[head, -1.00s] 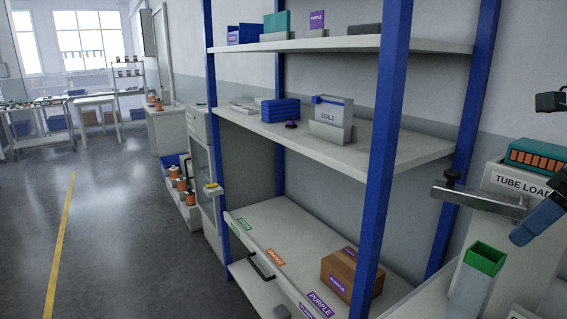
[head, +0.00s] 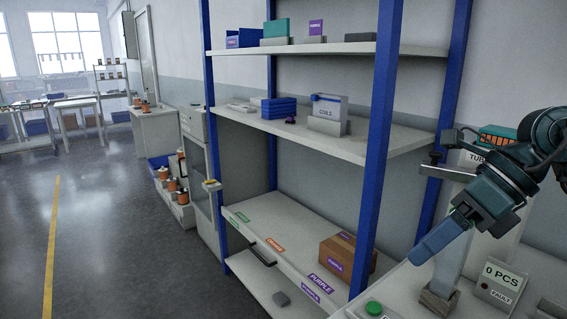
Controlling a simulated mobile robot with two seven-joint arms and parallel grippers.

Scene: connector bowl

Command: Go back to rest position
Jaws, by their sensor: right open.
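My right gripper (head: 425,254) hangs at the right of the head view, pointing down and to the left. It is open, with nothing seen in it; its blue fingers overlap from this side. It is in front of the tube loader (head: 468,156) and its grey upright chute (head: 452,262), and I cannot tell whether it touches them. The arm hides the chute's top and part of the loader's label. My left gripper is out of view.
A blue-posted shelf rack (head: 379,130) stands left of my right arm, holding a cardboard box (head: 347,262) and a coils bin (head: 328,115). The floor (head: 120,240) at left is clear.

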